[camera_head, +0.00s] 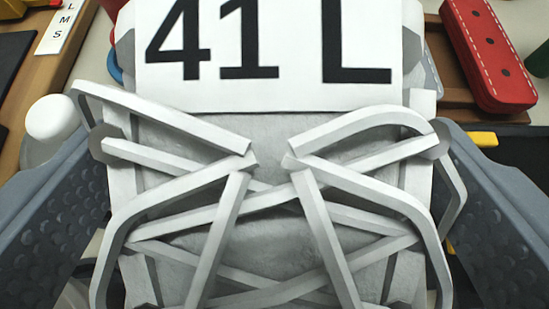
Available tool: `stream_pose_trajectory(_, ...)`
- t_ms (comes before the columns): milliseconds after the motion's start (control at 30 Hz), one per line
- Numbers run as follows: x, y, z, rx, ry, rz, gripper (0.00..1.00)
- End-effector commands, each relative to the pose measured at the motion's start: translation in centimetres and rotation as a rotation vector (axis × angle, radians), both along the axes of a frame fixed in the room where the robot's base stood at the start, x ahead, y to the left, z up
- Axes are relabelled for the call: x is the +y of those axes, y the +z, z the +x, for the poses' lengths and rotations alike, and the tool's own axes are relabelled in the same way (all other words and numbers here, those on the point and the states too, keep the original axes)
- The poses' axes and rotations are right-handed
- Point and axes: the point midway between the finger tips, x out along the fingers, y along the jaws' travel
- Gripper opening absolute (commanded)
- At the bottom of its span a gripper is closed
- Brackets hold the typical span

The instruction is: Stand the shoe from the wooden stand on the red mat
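The shoe (255,130) fills the middle of the view, close to the camera. It is grey, with thick white crossing laces and a white label (275,85) reading "41 L". The two grey fingers of my gripper (268,150) stand on its left and right sides. Their far ends meet the sides of the shoe, so my gripper looks shut on it. The shoe's underside is hidden, so I cannot tell whether it rests on anything. I cannot make out the red mat. Brown wood (455,95) shows behind the shoe at the right; I cannot tell whether it is the wooden stand.
A red block with white stitching and dark dots (488,55) lies at the upper right. At the upper left is a wooden board (45,75) with a strip lettered L, M, S (58,27). A white rounded knob (50,118) stands beside the left finger.

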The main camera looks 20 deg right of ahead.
Motion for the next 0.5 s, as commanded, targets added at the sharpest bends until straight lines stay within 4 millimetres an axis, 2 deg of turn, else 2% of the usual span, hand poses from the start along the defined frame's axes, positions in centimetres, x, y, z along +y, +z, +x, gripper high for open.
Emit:
stream_pose_trajectory(267, 0.1, -3.1, 0.0, -0.002, 0.000, -0.001, 0.53)
stream_pose_trajectory(500, 0.1, -3.2, 0.0, -0.002, 0.000, -0.001, 0.53)
